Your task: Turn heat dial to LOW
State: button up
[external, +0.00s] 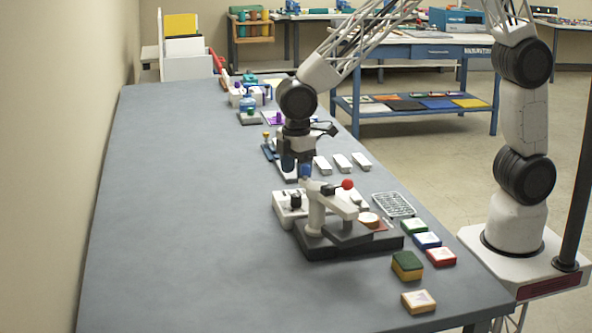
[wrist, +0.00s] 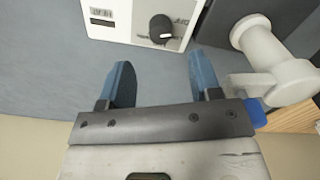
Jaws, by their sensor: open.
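A white box (external: 284,213) with a black round heat dial (external: 295,199) stands on the grey table. In the wrist view the box (wrist: 120,22) is at the top, cut off by the frame edge, and its dial (wrist: 161,28) is in full view. The dial has a white mark on its lower side. Small print beside it is too blurred to read. My gripper (external: 297,168) is above and just behind the box. In the wrist view its blue fingers (wrist: 161,68) are apart, with nothing between them, pointing towards the dial but not touching it.
A grey-white press (external: 317,215) with a red knob stands close right of the box; its pale parts (wrist: 265,60) show at right in the wrist view. Several white blocks (external: 342,162) lie behind. Coloured blocks (external: 407,264) lie front right. The table's left side is clear.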

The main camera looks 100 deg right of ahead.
aim_at(296, 195)
jog(key=shift+f, duration=3.85)
jog(key=c, duration=0.9)
jog(key=shift+c, duration=0.2)
jog(key=shift+m, duration=0.3)
jog(key=m, duration=0.5)
jog(key=shift+m, duration=2.2)
